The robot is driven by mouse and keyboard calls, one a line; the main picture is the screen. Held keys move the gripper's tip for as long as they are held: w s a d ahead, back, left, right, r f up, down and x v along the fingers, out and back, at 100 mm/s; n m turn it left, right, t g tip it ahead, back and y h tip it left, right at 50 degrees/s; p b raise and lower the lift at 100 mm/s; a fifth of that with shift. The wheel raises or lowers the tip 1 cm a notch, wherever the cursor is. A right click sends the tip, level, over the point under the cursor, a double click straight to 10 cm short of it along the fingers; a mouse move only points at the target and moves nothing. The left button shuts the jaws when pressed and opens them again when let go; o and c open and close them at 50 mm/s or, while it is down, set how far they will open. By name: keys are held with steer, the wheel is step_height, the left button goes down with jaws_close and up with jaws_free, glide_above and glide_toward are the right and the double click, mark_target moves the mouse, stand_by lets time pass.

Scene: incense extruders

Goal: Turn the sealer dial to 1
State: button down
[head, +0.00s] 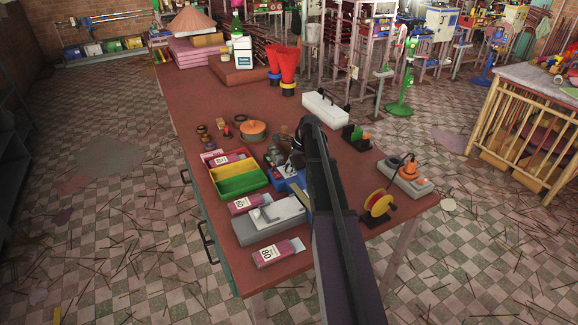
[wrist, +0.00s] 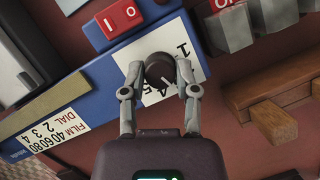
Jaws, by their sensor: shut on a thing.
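The sealer is a blue unit; its blue face shows in the wrist view (wrist: 90,97) and its body, partly covered by my arm, in the head view (head: 281,185). Its dark round dial (wrist: 158,69) sits on a white number scale (wrist: 196,62). A 1 shows to the upper right of the dial, and a 4 and 5 just below it; other numbers are hidden. My gripper (wrist: 159,74) is shut on the dial, one finger on each side. Which number the dial points to is unclear. In the head view my arm hides the dial and fingertips.
A red switch (wrist: 123,16) and a film-to-dial label (wrist: 53,130) are on the sealer. A wooden block (wrist: 274,124) lies right of the gripper.

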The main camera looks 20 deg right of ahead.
steer(key=shift+n, duration=0.5)
steer(key=n+g, duration=0.1)
steer(key=n, duration=0.1)
steer(key=shift+w+d+n, duration=0.1)
steer(key=shift+w+n, duration=0.05)
steer(key=shift+n, duration=0.25)
steer(key=n+g, duration=0.2)
steer(key=n, duration=0.2)
steer(key=shift+n, duration=0.3)
steer(key=n+g, duration=0.1)
steer(key=n, duration=0.2)
steer(key=shift+w, duration=0.1)
steer(key=n, duration=0.2)
steer(key=n+g+h, duration=0.1)
steer(key=n, duration=0.1)
steer(key=shift+n+h, duration=0.3)
steer(key=shift+g, duration=0.3)
steer(key=shift+c, duration=1.8)
jaws_free()
